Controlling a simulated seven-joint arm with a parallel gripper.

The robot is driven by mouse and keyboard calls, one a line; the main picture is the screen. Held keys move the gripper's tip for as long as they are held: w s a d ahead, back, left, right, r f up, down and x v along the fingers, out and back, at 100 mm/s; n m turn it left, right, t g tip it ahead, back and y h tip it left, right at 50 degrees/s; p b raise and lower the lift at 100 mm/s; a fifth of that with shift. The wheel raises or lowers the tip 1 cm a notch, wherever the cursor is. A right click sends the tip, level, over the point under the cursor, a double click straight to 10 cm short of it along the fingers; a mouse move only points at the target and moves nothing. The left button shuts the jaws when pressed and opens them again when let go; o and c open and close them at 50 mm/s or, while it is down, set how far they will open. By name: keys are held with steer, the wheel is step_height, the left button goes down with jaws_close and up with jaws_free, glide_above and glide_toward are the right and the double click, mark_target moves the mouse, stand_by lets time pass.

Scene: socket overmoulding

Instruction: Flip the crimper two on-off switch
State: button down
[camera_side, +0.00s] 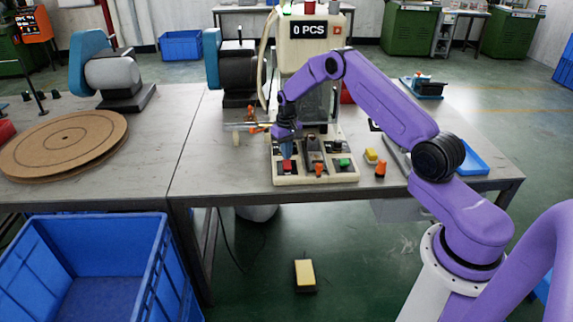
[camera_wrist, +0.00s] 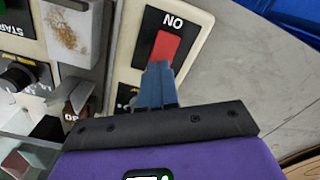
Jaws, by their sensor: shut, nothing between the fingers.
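The switch is a red rocker (camera_wrist: 163,48) on a black plate marked "ON", set in the cream panel of the machine, in the wrist view. It also shows as a small red patch (camera_side: 287,166) at the front left of the machine base (camera_side: 315,178) in the side view. My gripper (camera_wrist: 157,68) is shut and empty, its blue fingertips at the lower end of the red rocker. In the side view my gripper (camera_side: 286,156) points down just above the red switch. I cannot tell whether the fingertips touch it.
A black knob (camera_wrist: 20,76) and a metal block (camera_wrist: 72,30) lie left of the switch. A green button (camera_side: 344,162) is on the base's right side. Orange and yellow pieces (camera_side: 371,156) stand right of the base. Bare table (camera_side: 220,178) is to the left.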

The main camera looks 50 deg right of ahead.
steer(key=shift+f, duration=0.8)
stand_by(0.4)
steer(key=shift+r, duration=3.55)
